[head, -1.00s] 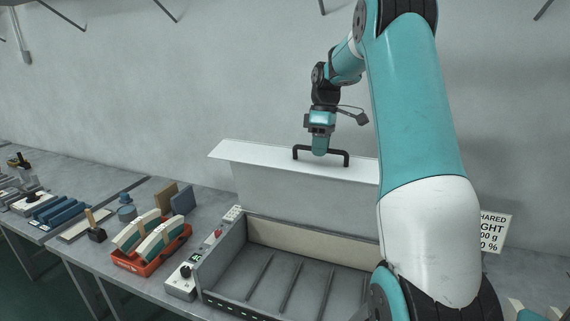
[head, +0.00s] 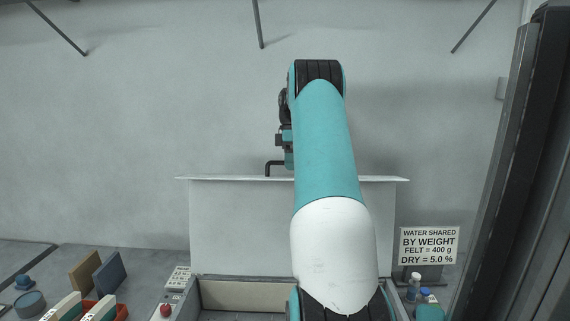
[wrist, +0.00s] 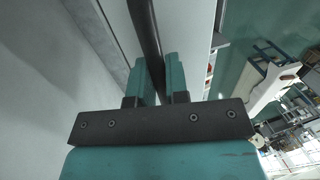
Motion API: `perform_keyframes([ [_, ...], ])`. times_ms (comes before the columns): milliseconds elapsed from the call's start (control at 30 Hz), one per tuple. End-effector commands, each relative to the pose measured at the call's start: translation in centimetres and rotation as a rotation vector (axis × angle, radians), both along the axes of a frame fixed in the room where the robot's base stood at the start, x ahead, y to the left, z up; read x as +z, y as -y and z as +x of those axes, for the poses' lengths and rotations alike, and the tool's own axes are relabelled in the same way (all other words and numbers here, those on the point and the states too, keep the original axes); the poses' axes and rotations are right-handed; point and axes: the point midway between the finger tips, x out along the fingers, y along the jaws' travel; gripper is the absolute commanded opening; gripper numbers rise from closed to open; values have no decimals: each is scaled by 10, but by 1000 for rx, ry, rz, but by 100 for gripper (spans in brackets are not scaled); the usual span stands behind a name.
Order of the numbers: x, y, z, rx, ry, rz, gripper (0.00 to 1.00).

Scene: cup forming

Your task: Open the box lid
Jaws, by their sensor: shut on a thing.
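The box lid (head: 240,225) is a pale panel standing raised at the back of the grey box (head: 245,293), with the box open in front of it. A black handle (head: 271,166) sits on the lid's upper edge. In the wrist view the dark handle bar (wrist: 145,35) passes between the two teal fingers of my gripper (wrist: 160,78), which is shut on it. In the head view my arm hides most of my gripper (head: 288,160), the handle's right part and the middle of the lid.
A small control panel with a red button (head: 166,309) is left of the box. At right are a sign (head: 429,246), small bottles (head: 414,288) and a dark upright post (head: 510,160).

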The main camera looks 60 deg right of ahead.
Motion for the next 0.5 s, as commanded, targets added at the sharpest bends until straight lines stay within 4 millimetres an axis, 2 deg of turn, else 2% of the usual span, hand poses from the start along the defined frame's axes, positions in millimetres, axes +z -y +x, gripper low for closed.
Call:
perform_keyframes([
  [33, -8, -2, 0, 9, -6, 15, 0],
  [267, -8, -2, 0, 10, -6, 15, 0],
  [300, -8, -2, 1, 9, -6, 15, 19],
  [400, -7, -2, 1, 8, -5, 13, 40],
  [500, -5, -2, 1, 7, -4, 10, 40],
])
